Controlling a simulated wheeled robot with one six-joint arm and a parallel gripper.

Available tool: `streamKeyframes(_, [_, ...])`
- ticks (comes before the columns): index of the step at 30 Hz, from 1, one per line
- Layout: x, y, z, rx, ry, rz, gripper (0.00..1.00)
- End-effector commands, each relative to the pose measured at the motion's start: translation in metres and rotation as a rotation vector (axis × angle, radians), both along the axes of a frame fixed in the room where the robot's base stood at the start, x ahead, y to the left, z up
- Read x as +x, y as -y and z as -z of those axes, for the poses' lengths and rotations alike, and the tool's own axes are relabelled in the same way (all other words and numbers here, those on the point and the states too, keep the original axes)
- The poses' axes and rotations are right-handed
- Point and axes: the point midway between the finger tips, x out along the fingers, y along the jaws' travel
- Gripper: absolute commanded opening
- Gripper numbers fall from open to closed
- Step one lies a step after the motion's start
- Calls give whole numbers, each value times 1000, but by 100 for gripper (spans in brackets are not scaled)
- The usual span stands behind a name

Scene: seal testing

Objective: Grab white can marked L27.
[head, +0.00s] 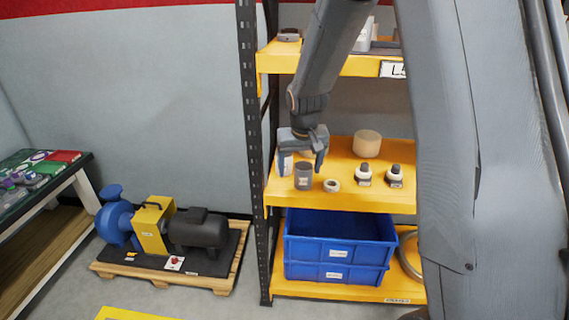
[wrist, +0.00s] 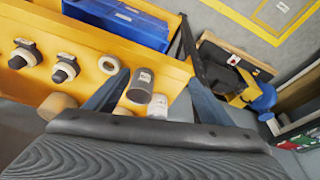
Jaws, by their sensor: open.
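A white can (head: 286,163) stands at the left end of the middle yellow shelf (head: 350,201), partly covered by my gripper. In the wrist view the white can (wrist: 157,107) stands beside a dark grey can (wrist: 139,86); its marking is too small to read. The grey can (head: 303,176) is nearer the shelf's front edge. My gripper (head: 302,158) is open and points down over this end of the shelf. In the wrist view both cans show between the fingers of my gripper (wrist: 158,80). I cannot tell whether a finger touches either can.
On the same shelf are a pale ring (head: 331,185), two black-and-white fittings (head: 364,176) (head: 396,177) and a tan cylinder (head: 367,144). A dark rack post (head: 254,130) stands just left. The upper shelf (head: 345,65) is above; blue bins (head: 335,248) are below.

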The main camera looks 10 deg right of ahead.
Motion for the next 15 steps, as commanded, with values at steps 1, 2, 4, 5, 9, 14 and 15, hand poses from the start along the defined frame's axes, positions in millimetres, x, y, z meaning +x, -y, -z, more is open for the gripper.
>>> streamKeyframes(1, [33,0,9,-1,25,8,75])
streamKeyframes(2, [52,-1,13,-2,42,11,75])
streamKeyframes(4, [92,-2,22,-2,83,22,75])
streamKeyframes(5, [108,-3,26,-3,99,26,75])
streamKeyframes(9, [165,-6,42,0,161,39,75])
streamKeyframes(14, [198,-9,51,3,201,48,75])
streamKeyframes(15, [202,-9,52,3,207,47,75])
